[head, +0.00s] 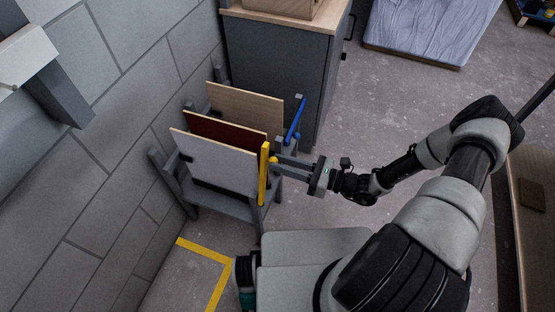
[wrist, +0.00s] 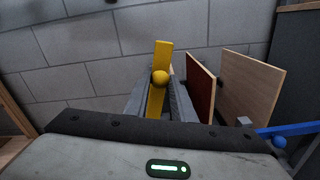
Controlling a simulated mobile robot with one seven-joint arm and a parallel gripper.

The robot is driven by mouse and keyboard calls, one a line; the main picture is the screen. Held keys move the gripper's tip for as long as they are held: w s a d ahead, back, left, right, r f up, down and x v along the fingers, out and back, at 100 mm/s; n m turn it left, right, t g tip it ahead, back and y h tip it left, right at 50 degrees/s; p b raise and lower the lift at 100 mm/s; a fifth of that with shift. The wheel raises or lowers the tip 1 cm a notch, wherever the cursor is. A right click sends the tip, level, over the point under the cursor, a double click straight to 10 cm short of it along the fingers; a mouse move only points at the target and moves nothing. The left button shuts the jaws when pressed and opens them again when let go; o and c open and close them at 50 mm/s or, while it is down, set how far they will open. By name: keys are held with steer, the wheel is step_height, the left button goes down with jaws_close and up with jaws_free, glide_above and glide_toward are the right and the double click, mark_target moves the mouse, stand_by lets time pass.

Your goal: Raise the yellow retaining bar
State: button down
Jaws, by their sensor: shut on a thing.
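The yellow retaining bar (head: 263,180) stands roughly upright at the near right corner of the rack (head: 223,204), beside the edge of the pale front panel (head: 215,160). It has a round yellow knob (wrist: 160,77), which shows between my fingertips in the wrist view. My gripper (head: 277,163) reaches in from the right and is shut on the yellow bar at or close to this knob. In the wrist view the bar (wrist: 162,52) runs up past the fingers, leaning slightly. The fingers hide part of its lower length.
A dark red panel (head: 225,131) and a light wood panel (head: 245,109) stand behind the pale one. A blue bar (head: 295,120) is at the rack's far post. A grey cabinet (head: 270,70) stands behind, a block wall (head: 80,170) to the left. Floor right of the rack is open.

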steer(key=s+a+n+p, duration=0.2)
steer(key=s+n, duration=0.3)
steer(key=s, duration=0.3)
steer(key=shift+a, duration=0.65)
steer(key=shift+s, duration=0.15)
steer(key=c, duration=1.5)
jaws_free()
steer(key=shift+r, duration=0.1)
steer(key=v, duration=1.7)
steer(key=shift+d, duration=0.2)
